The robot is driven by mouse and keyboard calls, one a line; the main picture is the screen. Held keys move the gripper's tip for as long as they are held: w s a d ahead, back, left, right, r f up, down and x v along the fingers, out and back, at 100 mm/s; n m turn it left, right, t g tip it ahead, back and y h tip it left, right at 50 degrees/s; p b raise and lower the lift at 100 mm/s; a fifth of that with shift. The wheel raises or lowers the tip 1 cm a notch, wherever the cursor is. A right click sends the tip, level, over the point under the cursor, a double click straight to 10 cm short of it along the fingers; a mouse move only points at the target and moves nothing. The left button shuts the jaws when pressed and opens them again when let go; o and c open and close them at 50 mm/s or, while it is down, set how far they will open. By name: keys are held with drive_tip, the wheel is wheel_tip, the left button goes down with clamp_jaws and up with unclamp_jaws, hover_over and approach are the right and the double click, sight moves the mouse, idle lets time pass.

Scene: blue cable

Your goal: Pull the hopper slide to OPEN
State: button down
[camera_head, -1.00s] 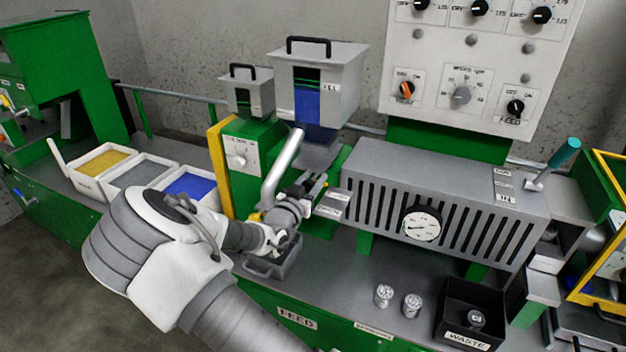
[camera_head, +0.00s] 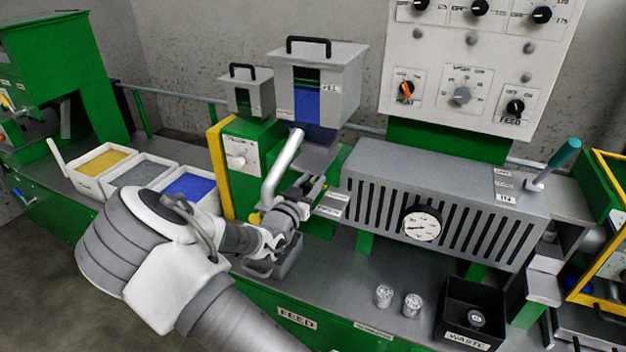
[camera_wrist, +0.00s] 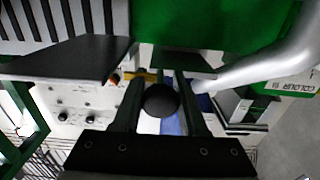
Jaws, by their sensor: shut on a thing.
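The larger grey hopper (camera_head: 345,85) has a black handle on its lid and a blue-filled front window. A grey sloped plate (camera_head: 318,157) shows under it; I cannot tell how far the slide is drawn out. My gripper (camera_head: 318,190) is below the hopper, beside a bent grey pipe (camera_head: 283,165). In the wrist view, my gripper (camera_wrist: 161,102) has a dark round knob (camera_wrist: 161,100) between its two fingers and is shut on it. The knob is hidden in the head view, and its link to the slide is not visible.
A vented grey barrel housing with a gauge (camera_head: 421,224) stands right of my gripper. A smaller hopper (camera_head: 247,92) is at left. Bins (camera_head: 105,160) of yellow, grey and blue material stand further left. Two small jars and a black waste box (camera_head: 470,315) are at front right.

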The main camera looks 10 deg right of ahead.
sight(305, 190)
drive_tip(key=v, duration=0.5)
drive_tip(key=shift+s+a+f, duration=0.1)
drive_tip(key=shift+c, duration=2.4)
unclamp_jaws()
drive_tip(key=shift+s, duration=0.1)
drive_tip(key=shift+a, duration=0.1)
drive_tip(key=p+v, duration=0.1)
drive_tip(key=v, duration=1.6)
